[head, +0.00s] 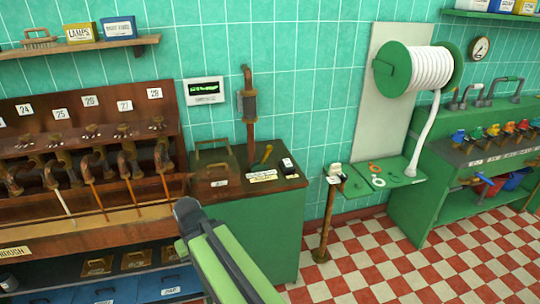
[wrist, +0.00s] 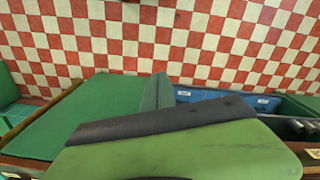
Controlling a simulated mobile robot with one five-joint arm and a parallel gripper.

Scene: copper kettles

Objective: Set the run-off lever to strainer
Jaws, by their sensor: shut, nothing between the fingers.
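A small yellow lever-like piece (head: 266,154) stands on the dark top of the green cabinet (head: 255,238), with pale labels (head: 263,177) in front of it. I cannot read the labels or tell whether this is the run-off lever, nor which setting it is at. My gripper (head: 186,208) is shut and empty, in front of the cabinet's left side and apart from the yellow piece. In the wrist view, a dark bar and green part of my gripper (wrist: 160,122) fill the lower middle.
A wooden box with a handle (head: 212,182) sits left of the yellow piece. A brown upright pipe (head: 249,115) rises behind. Numbered copper taps (head: 124,165) line the trough at left. A hose reel (head: 425,67) hangs at right. Checkered floor (head: 365,270) is open at lower right.

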